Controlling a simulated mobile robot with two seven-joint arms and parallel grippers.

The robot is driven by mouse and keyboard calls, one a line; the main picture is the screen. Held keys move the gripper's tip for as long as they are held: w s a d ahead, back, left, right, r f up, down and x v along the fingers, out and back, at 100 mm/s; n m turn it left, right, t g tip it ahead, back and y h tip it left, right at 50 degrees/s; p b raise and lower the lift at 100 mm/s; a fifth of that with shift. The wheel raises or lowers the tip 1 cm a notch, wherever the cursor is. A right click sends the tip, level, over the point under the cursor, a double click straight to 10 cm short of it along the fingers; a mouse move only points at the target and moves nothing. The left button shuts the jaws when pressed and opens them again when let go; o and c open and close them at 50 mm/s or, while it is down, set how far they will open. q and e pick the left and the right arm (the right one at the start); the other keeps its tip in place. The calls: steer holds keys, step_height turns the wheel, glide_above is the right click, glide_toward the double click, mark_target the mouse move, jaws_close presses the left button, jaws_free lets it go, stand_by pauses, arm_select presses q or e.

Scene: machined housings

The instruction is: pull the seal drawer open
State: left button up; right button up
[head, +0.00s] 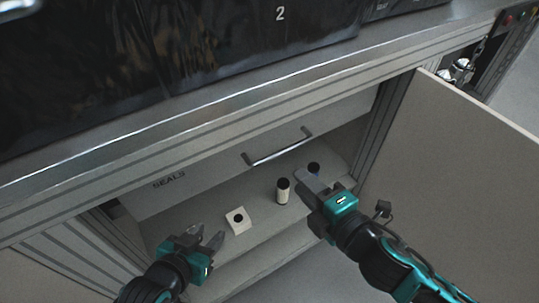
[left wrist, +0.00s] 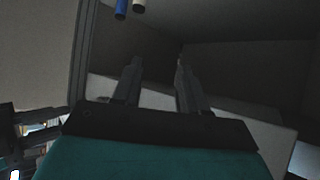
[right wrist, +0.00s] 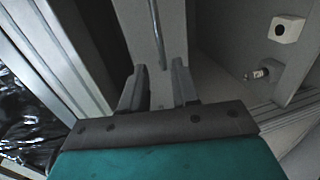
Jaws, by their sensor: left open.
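The seal drawer (head: 215,165) is a pale grey front marked SEALS, under the worktop in the head view. It looks shut. Its metal bar handle (head: 280,150) is on its right half. My right gripper (head: 308,178) is open and empty, below the handle's right end and apart from it. In the right wrist view the handle (right wrist: 157,35) lies ahead of the open fingers (right wrist: 160,72). My left gripper (head: 214,238) is open and empty, low and left of the handle. Its spread fingers show in the left wrist view (left wrist: 156,62).
Below the drawer, a shelf (head: 262,212) holds a white block with a dark hole (head: 238,226), a white bottle with a black top (head: 282,195) and a blue, black-topped item (head: 314,169). An open cabinet door (head: 445,160) stands right of my right arm. The worktop edge (head: 250,98) overhangs.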

mark_target(274, 154)
steer(key=b+x, duration=0.1)
steer(key=x, duration=1)
steer(key=shift+w+a+b, duration=0.25)
steer(key=shift+w+b, duration=0.05)
steer(key=shift+c, duration=0.4)
jaws_close()
